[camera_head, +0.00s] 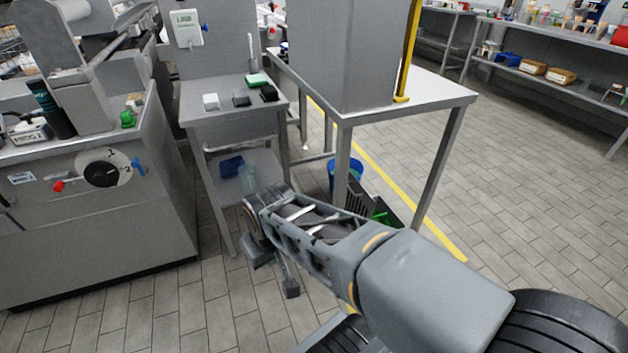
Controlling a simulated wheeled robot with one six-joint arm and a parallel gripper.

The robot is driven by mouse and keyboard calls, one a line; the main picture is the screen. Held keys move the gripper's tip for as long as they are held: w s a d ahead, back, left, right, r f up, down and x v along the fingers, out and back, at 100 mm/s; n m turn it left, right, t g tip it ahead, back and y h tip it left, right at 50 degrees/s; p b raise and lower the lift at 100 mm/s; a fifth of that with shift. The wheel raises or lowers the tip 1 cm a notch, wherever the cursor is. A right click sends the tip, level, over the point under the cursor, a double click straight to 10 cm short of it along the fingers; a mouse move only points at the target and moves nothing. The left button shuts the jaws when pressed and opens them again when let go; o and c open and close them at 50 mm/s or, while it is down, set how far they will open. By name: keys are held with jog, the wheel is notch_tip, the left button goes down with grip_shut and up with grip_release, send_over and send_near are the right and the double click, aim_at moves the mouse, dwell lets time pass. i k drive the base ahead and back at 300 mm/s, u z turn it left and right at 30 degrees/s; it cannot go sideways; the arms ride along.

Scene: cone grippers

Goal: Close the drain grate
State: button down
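A dark slotted panel (361,199) stands tilted up near the floor under the right-hand table, just behind my arm. It looks like the drain grate, but my arm hides its lower part, so its hinge and the drain opening cannot be made out. A green piece (380,216) shows beside it. My gripper (275,275) hangs over the tiled floor to the left of the panel, pointing down and apart from it. Its two fingers are spread and nothing shows between them.
A blue bin (345,170) stands behind the panel. A small metal table (228,120) with a lower shelf and a taller table (437,98) have legs near my arm. A grey machine (90,225) fills the left. Tiled floor is clear at right.

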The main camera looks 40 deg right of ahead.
aim_at(359, 201)
jog(key=u, duration=0.1)
jog(key=i, duration=1.2)
jog(key=z, duration=0.6)
